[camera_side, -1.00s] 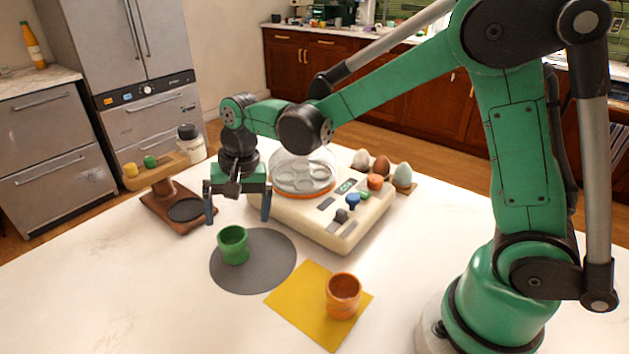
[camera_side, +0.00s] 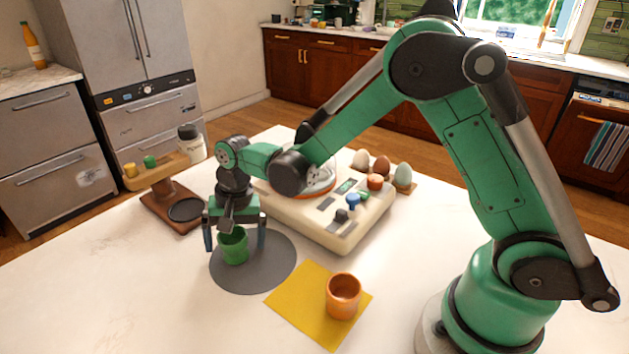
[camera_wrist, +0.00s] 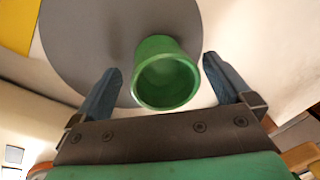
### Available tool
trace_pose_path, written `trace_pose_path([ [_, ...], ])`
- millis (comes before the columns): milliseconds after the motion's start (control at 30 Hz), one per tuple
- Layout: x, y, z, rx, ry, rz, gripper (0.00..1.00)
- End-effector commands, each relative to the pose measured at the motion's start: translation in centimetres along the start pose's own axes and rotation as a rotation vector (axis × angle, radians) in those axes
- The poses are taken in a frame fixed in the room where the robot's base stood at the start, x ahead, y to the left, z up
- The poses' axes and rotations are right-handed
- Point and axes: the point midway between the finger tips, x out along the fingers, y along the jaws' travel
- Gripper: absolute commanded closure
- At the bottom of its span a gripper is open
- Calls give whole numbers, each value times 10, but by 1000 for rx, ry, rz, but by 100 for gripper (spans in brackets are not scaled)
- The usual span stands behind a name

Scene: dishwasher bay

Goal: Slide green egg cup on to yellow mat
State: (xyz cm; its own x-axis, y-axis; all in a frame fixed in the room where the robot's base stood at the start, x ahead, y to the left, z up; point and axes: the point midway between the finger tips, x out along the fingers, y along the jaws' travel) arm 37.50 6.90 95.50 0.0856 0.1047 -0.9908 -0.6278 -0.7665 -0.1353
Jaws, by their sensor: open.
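The green egg cup (camera_side: 234,248) stands upright on the round grey mat (camera_side: 268,277). My gripper (camera_side: 235,242) is open above and around the cup, with one finger to each side. In the wrist view the cup (camera_wrist: 166,75) sits between the two spread fingers (camera_wrist: 166,88), with a gap on both sides. The yellow mat (camera_side: 300,305) lies to the right of the grey mat, nearer the front. Its corner also shows in the wrist view (camera_wrist: 17,25). An orange cup (camera_side: 343,298) stands on the right part of the yellow mat.
The cream egg cooker (camera_side: 335,232) stands behind the grey mat. Several eggs stand in a wooden holder (camera_side: 408,188) behind it. A wooden stand (camera_side: 165,196) with small yellow and green items is at the left. The front left of the table is clear.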

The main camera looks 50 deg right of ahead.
Motion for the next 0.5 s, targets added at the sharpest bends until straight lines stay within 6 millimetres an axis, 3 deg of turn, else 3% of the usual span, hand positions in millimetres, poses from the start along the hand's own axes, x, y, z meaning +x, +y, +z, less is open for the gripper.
trace_pose_path([
  [367, 8, 0, 0, 0, 0, 0, 2],
  [500, 8, 0, 0, 0, 0, 0, 36],
])
